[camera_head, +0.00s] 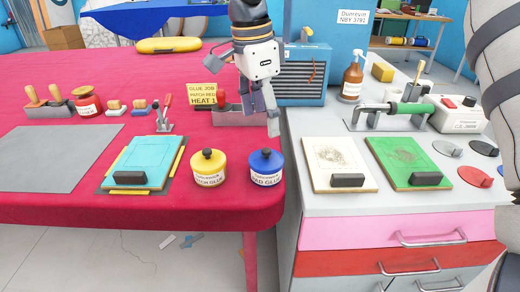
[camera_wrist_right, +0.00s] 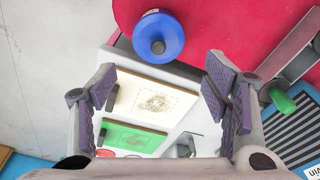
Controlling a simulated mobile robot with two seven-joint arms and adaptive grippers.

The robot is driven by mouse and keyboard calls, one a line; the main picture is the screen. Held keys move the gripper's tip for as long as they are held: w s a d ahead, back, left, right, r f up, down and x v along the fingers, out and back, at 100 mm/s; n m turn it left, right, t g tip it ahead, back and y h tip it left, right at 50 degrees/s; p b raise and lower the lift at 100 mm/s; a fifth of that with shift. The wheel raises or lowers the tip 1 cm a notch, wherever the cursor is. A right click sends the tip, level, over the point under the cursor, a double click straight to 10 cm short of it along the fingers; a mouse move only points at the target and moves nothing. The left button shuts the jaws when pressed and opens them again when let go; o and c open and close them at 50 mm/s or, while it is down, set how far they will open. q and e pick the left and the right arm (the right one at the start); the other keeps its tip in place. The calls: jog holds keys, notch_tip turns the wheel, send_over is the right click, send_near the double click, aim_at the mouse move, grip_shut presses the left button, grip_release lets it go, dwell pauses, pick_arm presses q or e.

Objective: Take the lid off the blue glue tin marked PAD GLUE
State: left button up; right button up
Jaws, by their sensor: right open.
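The blue glue tin (camera_head: 266,178) stands upright near the front right corner of the red table, its label reading PAD GLUE. Its blue lid (camera_head: 258,160) with a dark round knob (camera_head: 266,153) is on it. In the right wrist view the blue lid (camera_wrist_right: 145,32) shows from above, beyond the fingertips. My right gripper (camera_head: 266,118) hangs above and behind the tin, apart from it. In the wrist view my right gripper (camera_wrist_right: 160,85) has its fingers wide apart with nothing between them. My left gripper is not in view.
A yellow glue tin (camera_head: 209,178) stands close left of the blue one. A blue pad on a board (camera_head: 140,158) lies further left. A yellow sign (camera_head: 202,93) stands behind.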

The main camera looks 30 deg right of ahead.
aim_at(266, 150)
jog(key=f, duration=0.8)
jog(key=shift+s+d+f, duration=0.1)
jog(key=shift+s+d, duration=0.1)
jog(key=shift+d, duration=0.15)
jog(key=c, duration=1.1)
grip_shut()
